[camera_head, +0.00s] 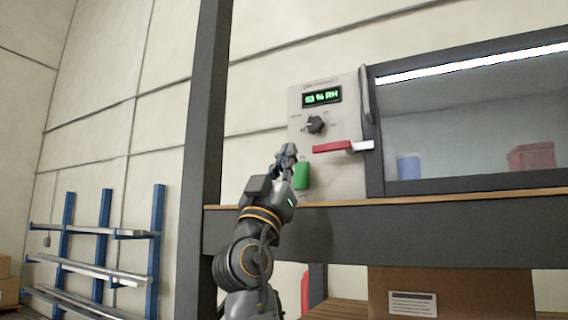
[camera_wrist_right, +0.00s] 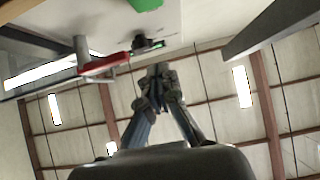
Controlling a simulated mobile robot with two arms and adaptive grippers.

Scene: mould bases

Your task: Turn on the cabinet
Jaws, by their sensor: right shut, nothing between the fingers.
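The cabinet has a pale control panel (camera_head: 350,180) on its left side. The panel carries a lit green display (camera_head: 322,96) reading about "63 % RH", a dark rotary knob (camera_head: 315,124), a red lever (camera_head: 332,147) with a white end, and a green button or switch (camera_head: 301,176). My right gripper (camera_head: 287,152) is shut and empty, in front of the panel's left edge, just above and left of the green part. In the right wrist view the shut fingers (camera_wrist_right: 158,74) show near the red lever (camera_wrist_right: 103,64), the knob (camera_wrist_right: 145,44) and the green part (camera_wrist_right: 146,4). Whether they touch the panel is unclear.
The cabinet's glass front (camera_head: 470,125) shows a blue container (camera_head: 409,167) and a red bin (camera_head: 531,158) inside. A dark post (camera_head: 205,130) stands left of my right arm. A cardboard box (camera_head: 450,292) sits below the bench. A blue rack (camera_head: 104,230) stands at left.

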